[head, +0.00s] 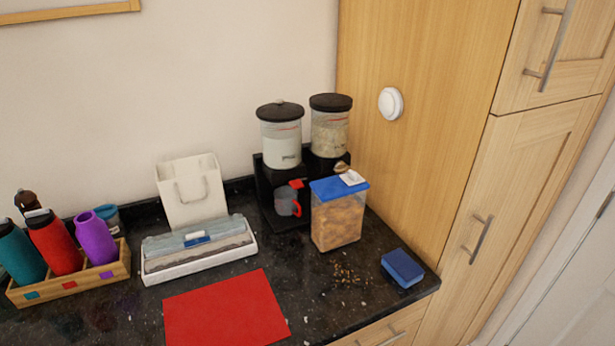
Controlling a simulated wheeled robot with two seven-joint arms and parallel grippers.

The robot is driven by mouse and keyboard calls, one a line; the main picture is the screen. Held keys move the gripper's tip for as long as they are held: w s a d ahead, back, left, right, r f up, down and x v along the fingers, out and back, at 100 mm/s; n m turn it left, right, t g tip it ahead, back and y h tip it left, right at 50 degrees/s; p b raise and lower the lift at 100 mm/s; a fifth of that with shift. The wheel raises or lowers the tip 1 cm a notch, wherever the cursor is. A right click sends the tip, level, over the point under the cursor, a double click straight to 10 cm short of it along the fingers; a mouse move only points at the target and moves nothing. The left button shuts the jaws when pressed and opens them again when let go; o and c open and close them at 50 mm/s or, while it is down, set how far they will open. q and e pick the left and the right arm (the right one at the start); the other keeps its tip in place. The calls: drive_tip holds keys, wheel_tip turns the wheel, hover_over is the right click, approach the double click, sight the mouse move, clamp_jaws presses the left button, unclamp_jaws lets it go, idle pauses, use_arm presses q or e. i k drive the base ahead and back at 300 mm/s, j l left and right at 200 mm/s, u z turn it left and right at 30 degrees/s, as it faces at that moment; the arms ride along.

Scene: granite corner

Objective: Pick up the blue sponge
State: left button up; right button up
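The blue sponge (402,268) is a small rectangular block. It lies flat on the black granite counter (340,310), near the counter's right front corner and beside the wooden cabinet. Nothing covers it in the head view. Neither of my grippers shows in the head view.
A food container with a blue lid (338,215) stands left of and behind the sponge, with crumbs (347,274) in front of it. A red mat (226,310) lies further left. A tall wooden cabinet (420,110) rises behind the sponge. The counter's front edge is close.

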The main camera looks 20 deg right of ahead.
sight(404, 269)
drive_tip(key=z, duration=1.2)
